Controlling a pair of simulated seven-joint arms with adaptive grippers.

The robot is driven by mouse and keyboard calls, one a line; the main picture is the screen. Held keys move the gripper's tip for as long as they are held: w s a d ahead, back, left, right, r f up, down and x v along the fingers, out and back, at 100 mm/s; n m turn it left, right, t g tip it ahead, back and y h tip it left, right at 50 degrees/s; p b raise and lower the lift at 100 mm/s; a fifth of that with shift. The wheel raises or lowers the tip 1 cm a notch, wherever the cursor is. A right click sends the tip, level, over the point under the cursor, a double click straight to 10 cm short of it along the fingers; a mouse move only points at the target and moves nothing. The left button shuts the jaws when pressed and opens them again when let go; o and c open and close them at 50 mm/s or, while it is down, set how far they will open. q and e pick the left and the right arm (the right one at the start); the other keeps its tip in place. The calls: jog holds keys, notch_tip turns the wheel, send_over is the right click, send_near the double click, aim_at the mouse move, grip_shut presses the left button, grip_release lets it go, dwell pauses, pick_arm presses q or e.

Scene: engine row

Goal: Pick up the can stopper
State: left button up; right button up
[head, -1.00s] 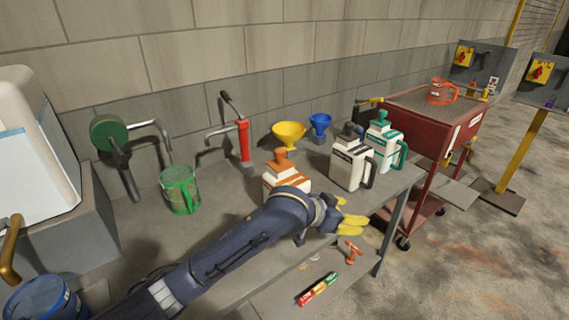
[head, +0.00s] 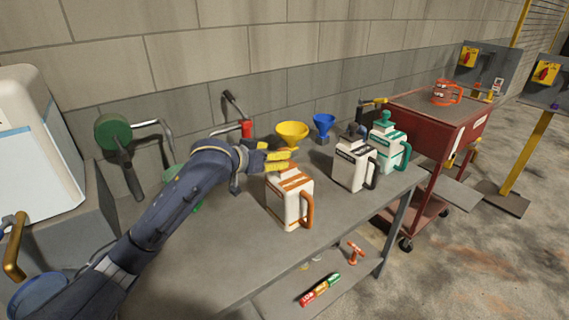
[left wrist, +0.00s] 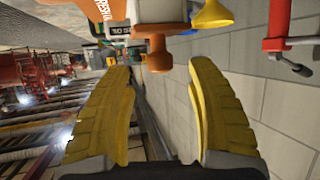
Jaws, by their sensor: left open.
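A white can with orange markings and an orange handle (head: 289,205) stands upright on the grey bench. Its orange stopper (left wrist: 155,52) shows in the left wrist view, on the can and just beyond the yellow fingertips, between them across the picture. In the head view the fingers mostly hide the stopper. My left gripper (head: 288,158) reaches in from the left at the height of the can's top. In the left wrist view its two fingers (left wrist: 160,69) are apart with nothing between them. My right gripper is not in view.
White cans with black (head: 350,165) and green (head: 388,145) parts stand to the right. Yellow (head: 291,131) and blue (head: 323,124) funnels are behind. A red pump (head: 246,128) and green container are partly hidden by my arm. The bench front is clear.

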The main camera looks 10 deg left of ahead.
aim_at(283, 160)
pick_arm(q)
jog(key=shift+x, duration=2.75)
jog(key=shift+c, duration=0.2)
grip_shut()
